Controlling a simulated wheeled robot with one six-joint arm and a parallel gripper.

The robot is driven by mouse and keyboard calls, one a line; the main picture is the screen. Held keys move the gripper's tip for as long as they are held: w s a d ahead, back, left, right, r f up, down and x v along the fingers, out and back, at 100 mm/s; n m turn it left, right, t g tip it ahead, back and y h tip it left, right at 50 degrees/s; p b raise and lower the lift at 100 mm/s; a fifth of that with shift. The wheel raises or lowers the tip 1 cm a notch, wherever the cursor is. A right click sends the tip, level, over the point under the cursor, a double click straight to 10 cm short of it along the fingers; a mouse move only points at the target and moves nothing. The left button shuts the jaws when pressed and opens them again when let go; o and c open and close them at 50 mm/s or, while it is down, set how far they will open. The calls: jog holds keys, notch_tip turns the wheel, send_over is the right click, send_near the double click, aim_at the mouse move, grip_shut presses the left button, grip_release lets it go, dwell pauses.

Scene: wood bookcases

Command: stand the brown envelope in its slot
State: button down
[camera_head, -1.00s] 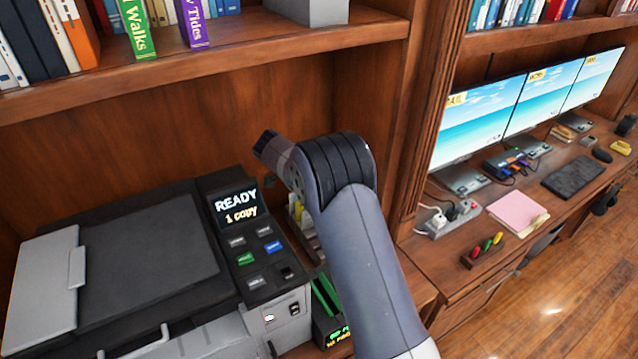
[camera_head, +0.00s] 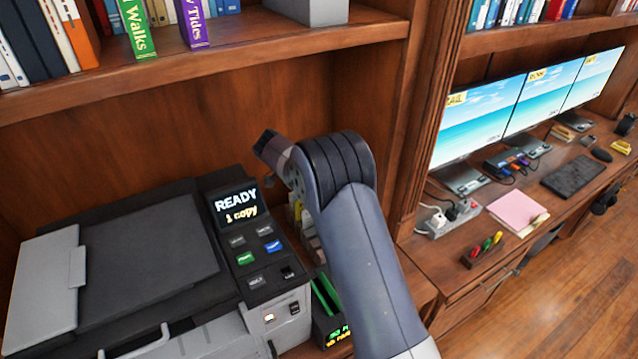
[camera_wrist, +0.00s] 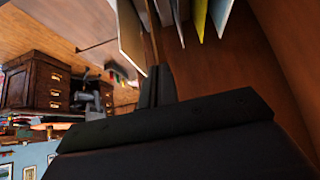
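In the wrist view my gripper (camera_wrist: 158,86) has its two dark fingers close together. A thin brown edge, which looks like the brown envelope (camera_wrist: 153,42) seen edge-on, runs from between the fingertips to the top of the picture. A pale panel (camera_wrist: 129,35) stands on one side of it. White and yellow envelopes (camera_wrist: 199,18) stand in a row on the other side. In the head view my arm hides the gripper and the brown envelope. Part of the envelope row (camera_head: 297,215) shows behind the arm. The slot itself cannot be made out.
A printer (camera_head: 140,250) fills the lower left, close beside my arm. A black box with green items (camera_head: 326,305) stands below the arm. A wooden upright (camera_head: 425,120) separates this bay from a desk with monitors (camera_head: 480,120). A shelf of books (camera_head: 230,50) is above.

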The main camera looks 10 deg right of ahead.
jog(key=c, duration=2.2)
grip_release()
jog(key=shift+f+b, duration=0.55)
jog(key=shift+f, duration=3.75)
jog(key=c, duration=1.6)
grip_release()
notch_tip(320, 180, up, 10)
jog(key=shift+r+b, duration=0.1)
jog(key=shift+b, duration=0.9)
jog(key=shift+f+p, duration=1.1)
jog(key=shift+f, duration=3.4)
jog(key=shift+f, duration=0.1)
